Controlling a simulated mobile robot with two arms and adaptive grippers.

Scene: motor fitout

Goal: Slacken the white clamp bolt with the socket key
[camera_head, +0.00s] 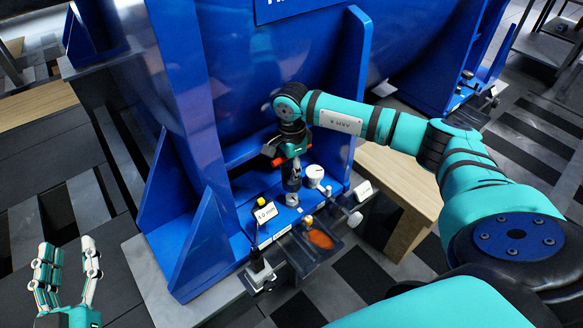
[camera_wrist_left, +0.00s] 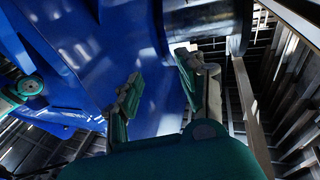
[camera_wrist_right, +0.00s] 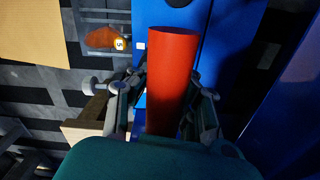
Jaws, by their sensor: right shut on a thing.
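My right gripper (camera_head: 291,180) reaches down over the blue motor foot. It is shut on the red handle (camera_wrist_right: 172,85) of what looks like the socket key. The handle fills the space between its fingers in the right wrist view, and bits of red (camera_head: 278,161) show beside it in the head view. The tool's lower end is hard to make out. A white round-topped part (camera_head: 314,173), possibly the clamp bolt, stands just right of the fingers. A small pale fitting (camera_head: 292,200) is directly below them. My left gripper (camera_head: 67,272) is open and empty, far left; its fingers also show apart (camera_wrist_left: 157,85).
The blue motor frame (camera_head: 180,230) rises behind and left. A tray with an orange patch (camera_head: 320,239) lies in front, with labels, including a white one (camera_head: 265,212), and a small black post (camera_head: 260,272). A wooden surface (camera_head: 400,180) is at right.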

